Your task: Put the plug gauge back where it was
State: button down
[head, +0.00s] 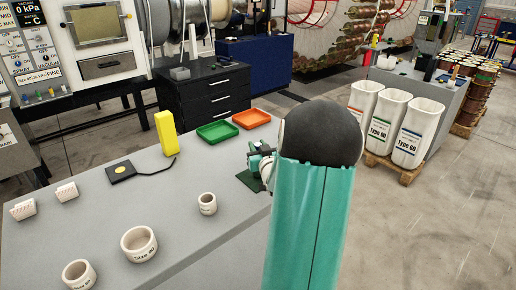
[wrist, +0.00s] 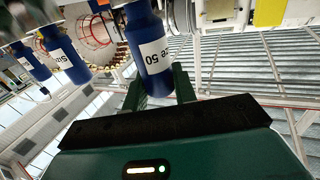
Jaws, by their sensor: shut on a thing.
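The label reads upside down in the wrist view. I cannot tell for sure that this cylinder is the plug gauge. More blue cylinders with white labels, such as one to the left (wrist: 67,57), show in the wrist view, apart from the fingers. In the head view my arm hides most of the gripper and what it holds; a small dark green part shows at the grey table's right edge.
The grey table (head: 180,215) bears white ring-shaped cups (head: 139,244), a yellow block (head: 166,133), a black pad with a cable (head: 121,172), a green tray (head: 217,132) and an orange tray (head: 251,119). White bins (head: 410,133) stand right of my arm.

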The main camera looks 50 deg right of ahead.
jog(key=shift+f, duration=0.25)
jog(key=c, duration=1.1)
grip_release()
jog(key=shift+f, duration=0.1)
